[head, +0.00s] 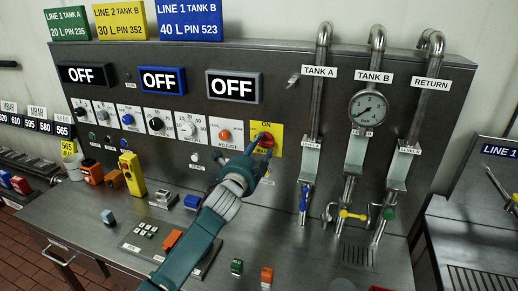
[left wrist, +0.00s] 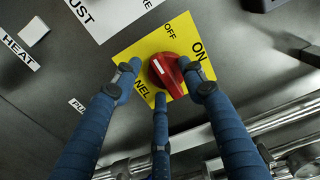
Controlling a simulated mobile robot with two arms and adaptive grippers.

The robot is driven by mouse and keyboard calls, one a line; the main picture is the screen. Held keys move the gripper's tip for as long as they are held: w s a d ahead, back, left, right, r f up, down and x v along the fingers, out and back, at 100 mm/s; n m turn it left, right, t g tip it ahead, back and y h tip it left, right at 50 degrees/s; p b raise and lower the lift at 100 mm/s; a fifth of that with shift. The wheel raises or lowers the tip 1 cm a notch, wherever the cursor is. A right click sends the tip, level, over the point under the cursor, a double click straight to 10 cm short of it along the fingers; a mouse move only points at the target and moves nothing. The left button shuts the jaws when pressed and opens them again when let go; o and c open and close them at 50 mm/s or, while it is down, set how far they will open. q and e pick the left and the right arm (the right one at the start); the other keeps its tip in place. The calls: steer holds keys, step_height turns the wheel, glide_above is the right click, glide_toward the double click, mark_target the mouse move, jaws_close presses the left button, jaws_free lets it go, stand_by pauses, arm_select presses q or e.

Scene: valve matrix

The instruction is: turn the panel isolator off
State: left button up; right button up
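The panel isolator is a red rotary knob (head: 264,139) on a yellow plate (head: 277,129) on the upright steel panel. In the left wrist view the red knob (left wrist: 168,72) has a white mark, and the yellow plate (left wrist: 144,60) carries "OFF", "ON" and part of "PANEL". I cannot tell which word the knob points to. My left gripper (head: 258,152) is at the knob. In the left wrist view the blue fingers of the left gripper (left wrist: 161,76) are spread around it; the right finger overlaps its edge, the left finger is apart. My right gripper is not in view.
Dials and an orange adjust knob (head: 225,134) sit left of the yellow plate. Pipes with a gauge (head: 368,108) and coloured valve handles stand to the right. A yellow pendant-like box (head: 131,174) and small blocks are on the bench (head: 95,235) below.

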arm_select(q)
steer(key=v, duration=1.2)
